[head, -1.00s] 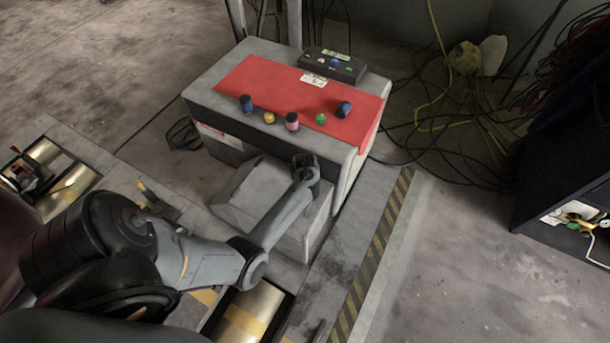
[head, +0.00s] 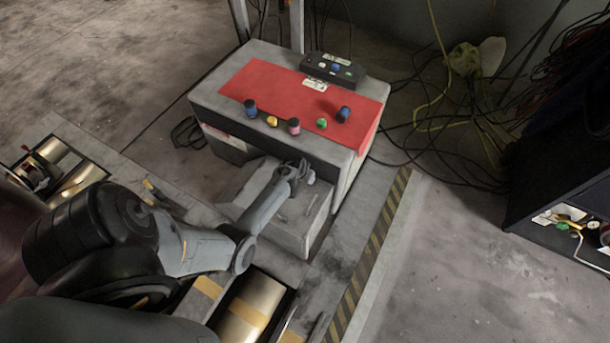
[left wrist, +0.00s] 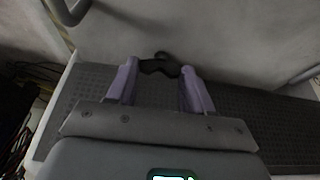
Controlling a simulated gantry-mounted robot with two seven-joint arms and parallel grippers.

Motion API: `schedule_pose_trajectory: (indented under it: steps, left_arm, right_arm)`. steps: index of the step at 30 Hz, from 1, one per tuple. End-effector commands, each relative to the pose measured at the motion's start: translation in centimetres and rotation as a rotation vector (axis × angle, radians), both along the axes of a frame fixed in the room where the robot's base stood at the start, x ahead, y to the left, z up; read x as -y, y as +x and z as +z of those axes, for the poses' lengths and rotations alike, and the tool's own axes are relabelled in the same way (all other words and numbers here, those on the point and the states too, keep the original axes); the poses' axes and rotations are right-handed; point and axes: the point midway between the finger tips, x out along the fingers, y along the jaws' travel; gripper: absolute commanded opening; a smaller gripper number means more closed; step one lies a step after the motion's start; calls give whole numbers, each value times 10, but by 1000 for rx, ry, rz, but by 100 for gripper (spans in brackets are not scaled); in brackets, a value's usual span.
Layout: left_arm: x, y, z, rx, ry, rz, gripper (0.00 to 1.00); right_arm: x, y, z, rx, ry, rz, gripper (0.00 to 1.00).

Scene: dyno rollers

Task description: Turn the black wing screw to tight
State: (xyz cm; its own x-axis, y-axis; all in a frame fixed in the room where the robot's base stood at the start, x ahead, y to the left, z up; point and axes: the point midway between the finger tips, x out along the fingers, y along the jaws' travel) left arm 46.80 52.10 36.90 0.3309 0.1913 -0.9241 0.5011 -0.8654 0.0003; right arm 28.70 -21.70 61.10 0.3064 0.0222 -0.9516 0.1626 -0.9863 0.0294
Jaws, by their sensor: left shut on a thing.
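The black wing screw (left wrist: 160,65) shows in the left wrist view, against a pale grey wall. My left gripper (left wrist: 159,70) has its two purple fingers on either side of the screw's wings and is shut on it. In the head view my left gripper (head: 303,172) is low at the front of the grey cabinet (head: 345,178), above its lower grey block (head: 300,215). The screw cannot be made out in the head view. How tight it is cannot be told. My right gripper is not in view.
Loose cables (head: 445,130) lie on the floor to the right. A metal roller (head: 245,312) lies below my arm. A dark cart (head: 560,190) stands at the right.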

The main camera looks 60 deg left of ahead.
Motion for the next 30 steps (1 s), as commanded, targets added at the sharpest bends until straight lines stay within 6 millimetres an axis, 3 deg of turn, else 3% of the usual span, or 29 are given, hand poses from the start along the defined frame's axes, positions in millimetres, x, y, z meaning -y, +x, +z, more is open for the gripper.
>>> schedule_pose_trajectory:
  steps: [12, 13, 18, 30]
  left_arm:
    - [0, 0, 0, -1, 2, -12, 21]
    - [0, 0, 0, -1, 2, -12, 52]
    - [0, 0, 0, -1, 1, -11, 77]
    - [1, -2, 7, -1, 1, -10, 77]
  right_arm:
    - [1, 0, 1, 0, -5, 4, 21]
    - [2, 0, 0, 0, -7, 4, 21]
    - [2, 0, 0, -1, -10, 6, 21]
    - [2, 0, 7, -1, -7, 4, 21]
